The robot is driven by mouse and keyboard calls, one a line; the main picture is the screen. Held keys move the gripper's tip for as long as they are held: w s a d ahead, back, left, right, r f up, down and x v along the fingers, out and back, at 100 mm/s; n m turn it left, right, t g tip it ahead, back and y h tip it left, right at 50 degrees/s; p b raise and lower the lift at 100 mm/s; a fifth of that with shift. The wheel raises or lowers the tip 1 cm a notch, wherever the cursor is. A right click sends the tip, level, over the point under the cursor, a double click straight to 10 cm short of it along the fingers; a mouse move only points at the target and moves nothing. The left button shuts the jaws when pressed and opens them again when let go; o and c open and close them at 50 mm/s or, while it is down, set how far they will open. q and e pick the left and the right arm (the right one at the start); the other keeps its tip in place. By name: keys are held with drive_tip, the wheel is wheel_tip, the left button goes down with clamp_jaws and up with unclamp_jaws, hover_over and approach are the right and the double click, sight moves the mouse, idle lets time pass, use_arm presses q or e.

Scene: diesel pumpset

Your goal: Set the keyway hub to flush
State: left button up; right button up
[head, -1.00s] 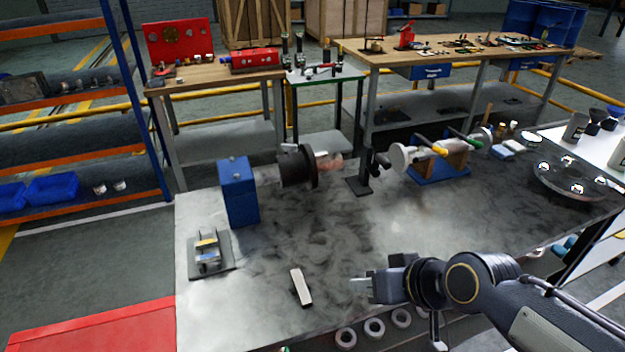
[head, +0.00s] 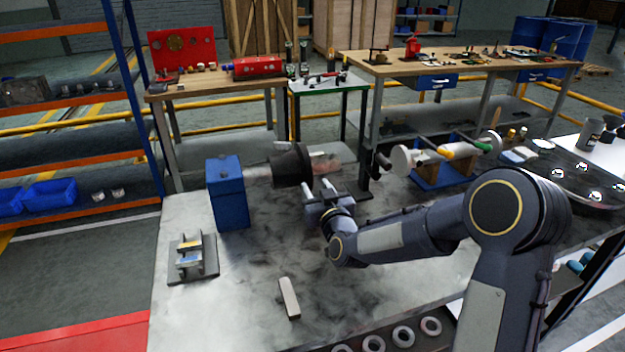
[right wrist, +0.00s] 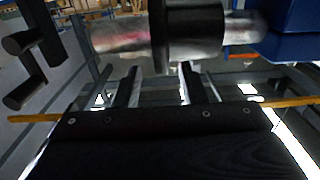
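The keyway hub (head: 292,166) is a dark, thick cylinder with a wider flange on a horizontal metal shaft (head: 326,161). The shaft runs from a blue block (head: 228,192) at the left, and a reddish, shiny part of it shows right of the hub. In the right wrist view the hub (right wrist: 192,32) is ahead of the fingers, with shaft visible on both sides. My right gripper (head: 320,190) is just below and right of the hub. Its two fingers (right wrist: 160,84) are apart with nothing between them; contact with the hub cannot be told. My left gripper is not in view.
A black stand (head: 364,183) is close to the right of my gripper. A blue-based fixture (head: 440,174) stands farther right. A grey clamp block (head: 191,259) and a pale bar (head: 289,298) lie on the metal bench.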

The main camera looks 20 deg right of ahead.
sight(310, 175)
drive_tip(key=shift+w+p, duration=0.3)
drive_tip(key=shift+w, duration=1.9)
clamp_jaws()
